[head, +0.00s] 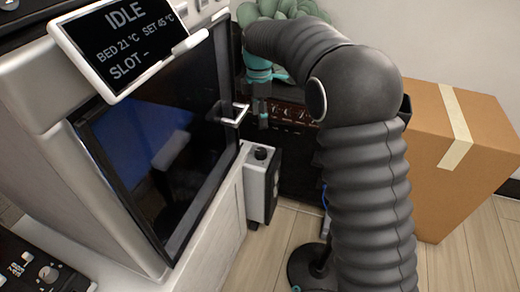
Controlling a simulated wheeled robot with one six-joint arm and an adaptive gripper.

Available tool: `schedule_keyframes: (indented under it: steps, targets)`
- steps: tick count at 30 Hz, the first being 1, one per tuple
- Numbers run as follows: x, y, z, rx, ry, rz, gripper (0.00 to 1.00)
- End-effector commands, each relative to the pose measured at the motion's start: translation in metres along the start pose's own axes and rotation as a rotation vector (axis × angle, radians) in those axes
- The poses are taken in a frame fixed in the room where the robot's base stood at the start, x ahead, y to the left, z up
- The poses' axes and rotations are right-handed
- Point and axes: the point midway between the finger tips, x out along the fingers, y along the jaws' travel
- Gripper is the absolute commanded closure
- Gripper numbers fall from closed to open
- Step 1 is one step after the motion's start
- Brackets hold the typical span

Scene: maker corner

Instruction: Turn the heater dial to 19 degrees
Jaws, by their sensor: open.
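What looks like the heater is a small white box with a dark side (260,188), low beside the printer cabinet in the head view. A dark round dial (261,154) sits on its top; its scale and setting are too small to read. My gripper (258,112), on a teal wrist, points down above the dial with a gap between them. It is open and holds nothing that I can see. Its fingers are small and dark against the background.
A printer door (160,145) with a protruding handle (236,113) stands just left of my gripper. The printer display (125,42) reads IDLE, bed 21 °C, set 45 °C. A cardboard box (460,145) stands at the right. Wood floor (250,258) lies clear in front of the heater.

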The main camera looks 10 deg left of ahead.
Motion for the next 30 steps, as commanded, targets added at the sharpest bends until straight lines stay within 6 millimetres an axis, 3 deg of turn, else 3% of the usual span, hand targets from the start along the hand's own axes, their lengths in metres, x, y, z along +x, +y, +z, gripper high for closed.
schedule_keyframes:
  steps: [18,24,30]
  targets:
    - [0.106,-0.001,0.001,0.003,0.000,-0.003,0.33]
    - [0.127,-0.001,0.001,0.003,0.000,-0.002,0.33]
    - [0.134,-0.001,0.001,0.003,0.000,0.000,0.33]
